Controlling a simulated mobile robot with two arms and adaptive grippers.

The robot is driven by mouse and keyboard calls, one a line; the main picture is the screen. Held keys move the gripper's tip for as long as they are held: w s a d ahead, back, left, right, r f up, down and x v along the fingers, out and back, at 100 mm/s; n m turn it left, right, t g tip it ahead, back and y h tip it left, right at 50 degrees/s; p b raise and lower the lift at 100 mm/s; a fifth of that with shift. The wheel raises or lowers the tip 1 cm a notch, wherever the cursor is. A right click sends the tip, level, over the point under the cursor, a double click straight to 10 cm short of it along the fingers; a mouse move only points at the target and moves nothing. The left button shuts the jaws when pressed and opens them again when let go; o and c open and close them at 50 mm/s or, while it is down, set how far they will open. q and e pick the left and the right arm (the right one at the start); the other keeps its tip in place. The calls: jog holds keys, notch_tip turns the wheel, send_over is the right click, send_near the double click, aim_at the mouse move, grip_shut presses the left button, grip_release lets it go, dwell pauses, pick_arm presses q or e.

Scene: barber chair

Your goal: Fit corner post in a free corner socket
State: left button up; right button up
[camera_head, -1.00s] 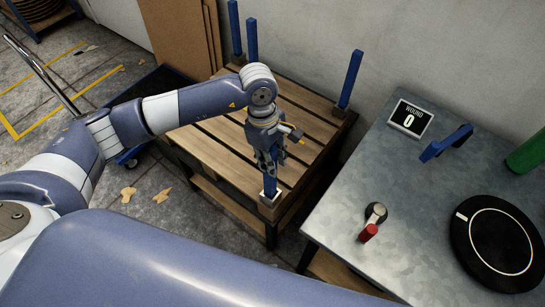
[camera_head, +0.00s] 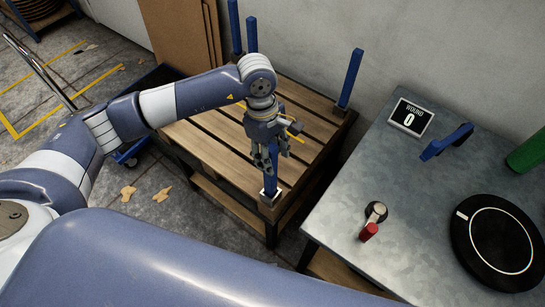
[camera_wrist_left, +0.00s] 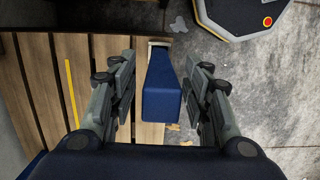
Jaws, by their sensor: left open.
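A blue corner post (camera_head: 270,182) stands upright in the corner socket (camera_head: 269,197) at the near corner of the slatted wooden pallet (camera_head: 215,140). In the left wrist view the post (camera_wrist_left: 163,85) shows between the open fingers, with its base at the socket (camera_wrist_left: 158,42). My left gripper (camera_head: 265,165) is open around the upper part of the post, with a gap on both sides in the wrist view (camera_wrist_left: 162,100). Other blue posts stand at the pallet's far right corner (camera_head: 350,78) and at its back left (camera_head: 252,40), (camera_head: 235,28). My right gripper is not in view.
A grey metal table (camera_head: 400,190) stands to the right. A wall is behind.

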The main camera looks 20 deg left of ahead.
pick_arm(q)
jog(key=r, duration=0.3)
jog(key=a+r+b, duration=0.1)
jog(key=r, duration=0.6)
jog(key=shift+w+a+r, duration=0.2)
jog(key=shift+w+a, duration=0.05)
jog(key=shift+a, duration=0.05)
